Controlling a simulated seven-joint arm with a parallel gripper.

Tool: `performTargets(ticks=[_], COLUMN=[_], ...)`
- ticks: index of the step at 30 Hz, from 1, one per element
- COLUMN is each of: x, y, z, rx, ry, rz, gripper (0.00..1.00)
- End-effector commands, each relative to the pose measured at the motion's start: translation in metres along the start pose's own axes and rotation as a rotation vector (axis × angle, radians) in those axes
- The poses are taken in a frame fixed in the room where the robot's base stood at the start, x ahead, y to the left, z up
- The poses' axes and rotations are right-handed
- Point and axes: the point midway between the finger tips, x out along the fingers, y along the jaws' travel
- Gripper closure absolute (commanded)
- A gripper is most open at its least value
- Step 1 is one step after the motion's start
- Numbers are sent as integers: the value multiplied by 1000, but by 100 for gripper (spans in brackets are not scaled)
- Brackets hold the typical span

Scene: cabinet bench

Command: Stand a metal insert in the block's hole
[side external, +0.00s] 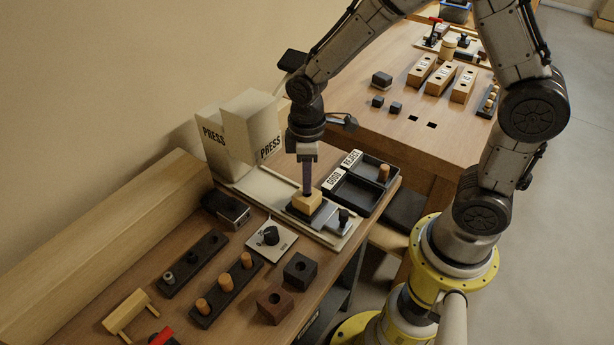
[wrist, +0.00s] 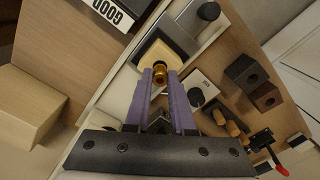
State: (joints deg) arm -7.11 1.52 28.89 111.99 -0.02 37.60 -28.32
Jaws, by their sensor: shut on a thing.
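A light wooden block (side external: 307,203) sits on a dark seat in the press fixture at the middle of the bench. It also shows in the wrist view (wrist: 166,52). My gripper (side external: 307,188) points straight down over the block, its fingertips close to the block's top. In the wrist view my gripper (wrist: 160,77) is shut on a brass-coloured metal insert (wrist: 160,74), which stands upright between the fingertips. The insert's lower end and the block's hole are hidden, so I cannot tell how far it is in.
A rack of wooden pegs (side external: 228,288), a knob plate (side external: 271,239) and two dark holed blocks (side external: 300,269) stand in front. Black GOOD and REJECT trays (side external: 352,194) lie to the right. The white PRESS housing (side external: 250,130) stands behind the fixture.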

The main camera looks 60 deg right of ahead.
Motion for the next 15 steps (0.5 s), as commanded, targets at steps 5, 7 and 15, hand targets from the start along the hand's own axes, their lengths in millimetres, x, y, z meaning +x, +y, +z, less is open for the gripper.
performTargets(ticks=[5,7,15], x=[1,3,8], y=[0,0,0], z=[0,0,0], rx=[0,0,0], ry=[0,-1,-1], rz=[0,0,0], gripper=[100,100,100])
